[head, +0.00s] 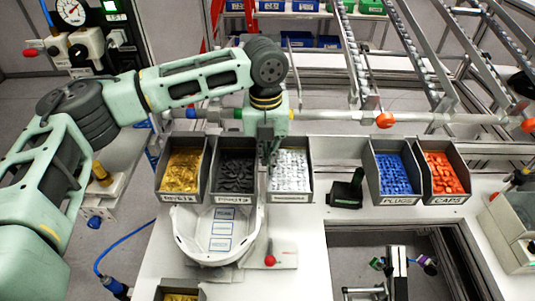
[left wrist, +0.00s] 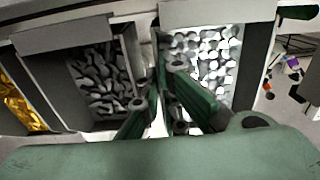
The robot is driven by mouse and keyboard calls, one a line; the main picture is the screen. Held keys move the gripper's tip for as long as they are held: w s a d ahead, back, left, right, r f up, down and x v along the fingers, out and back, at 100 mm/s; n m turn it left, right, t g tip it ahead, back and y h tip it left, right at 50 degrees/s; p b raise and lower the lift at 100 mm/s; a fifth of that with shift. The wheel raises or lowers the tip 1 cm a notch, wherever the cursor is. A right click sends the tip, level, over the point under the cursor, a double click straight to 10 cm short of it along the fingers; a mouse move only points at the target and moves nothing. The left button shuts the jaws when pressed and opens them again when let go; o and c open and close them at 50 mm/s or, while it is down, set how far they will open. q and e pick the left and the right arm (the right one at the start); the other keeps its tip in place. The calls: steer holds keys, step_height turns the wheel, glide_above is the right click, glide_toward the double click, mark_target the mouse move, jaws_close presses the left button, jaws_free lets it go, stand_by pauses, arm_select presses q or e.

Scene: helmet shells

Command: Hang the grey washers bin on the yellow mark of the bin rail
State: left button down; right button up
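The grey washers bin (head: 291,197) holds pale, shiny washers and stands in the row, third from the left, with a white label on its front. In the left wrist view its washers (left wrist: 205,50) show at the upper right. My left gripper (head: 269,158) points down at the wall between the washers bin and the bin of dark parts. In the left wrist view my left gripper (left wrist: 160,105) has its fingers apart, one on each side of that wall. A rail (head: 335,115) with blue and green marks runs behind the bins.
Left of the washers bin are the dark-parts bin (head: 234,197) and a gold-parts bin (head: 182,197). To the right are a black block (head: 345,192), a blue plugs bin (head: 396,200) and an orange caps bin (head: 447,199). A white helmet shell (head: 186,240) lies in front.

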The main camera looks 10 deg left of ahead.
arm_select(q)
steer(key=c, duration=1.9)
jaws_free()
steer(key=shift+o, duration=0.2)
step_height(320, 180, up, 12)
